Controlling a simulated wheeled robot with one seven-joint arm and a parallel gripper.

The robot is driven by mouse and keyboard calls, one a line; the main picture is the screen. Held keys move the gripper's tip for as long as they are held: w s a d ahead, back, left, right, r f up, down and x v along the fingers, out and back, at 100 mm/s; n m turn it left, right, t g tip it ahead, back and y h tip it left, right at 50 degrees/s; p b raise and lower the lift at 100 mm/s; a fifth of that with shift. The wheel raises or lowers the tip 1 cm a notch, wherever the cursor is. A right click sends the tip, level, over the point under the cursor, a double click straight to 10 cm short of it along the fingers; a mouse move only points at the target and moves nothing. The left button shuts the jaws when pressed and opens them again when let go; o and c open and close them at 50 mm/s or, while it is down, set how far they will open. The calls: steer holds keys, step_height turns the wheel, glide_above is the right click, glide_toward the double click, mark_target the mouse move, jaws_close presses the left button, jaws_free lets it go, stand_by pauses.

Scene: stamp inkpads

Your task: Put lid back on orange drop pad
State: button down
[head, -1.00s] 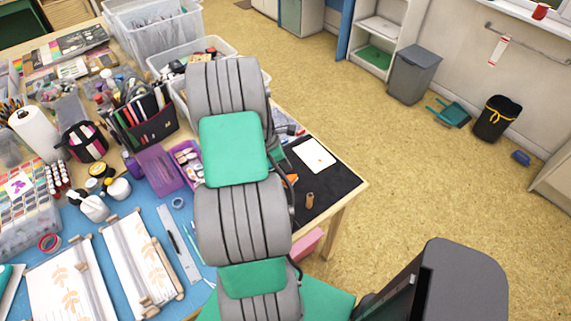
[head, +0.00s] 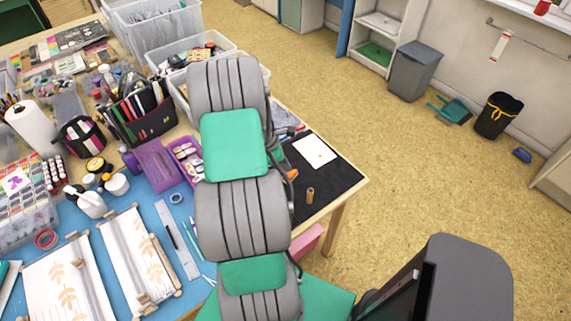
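My arm covers the middle of the head view and hides part of the work table. My gripper is not visible; it is out of sight behind the arm. A small orange piece (head: 291,174) shows at the arm's right edge, over the black mat. I cannot tell whether it is the orange drop pad, its lid or something else. An open purple case (head: 187,155) with small pads in it lies left of the arm. No separate lid can be made out.
The black mat (head: 335,181) holds a white card (head: 314,150) and a small brown wooden stamp (head: 310,196). Clear bins (head: 158,30), a marker holder (head: 143,115) and bottles crowd the left side. Printed sheets (head: 55,285) lie front left. Open floor is to the right.

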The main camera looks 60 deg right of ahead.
steer(key=shift+f+b, duration=0.75)
steer(key=shift+f, duration=0.55)
steer(key=shift+r, duration=0.15)
step_height(320, 180, up, 7)
steer(key=p, duration=0.6)
stand_by(0.4)
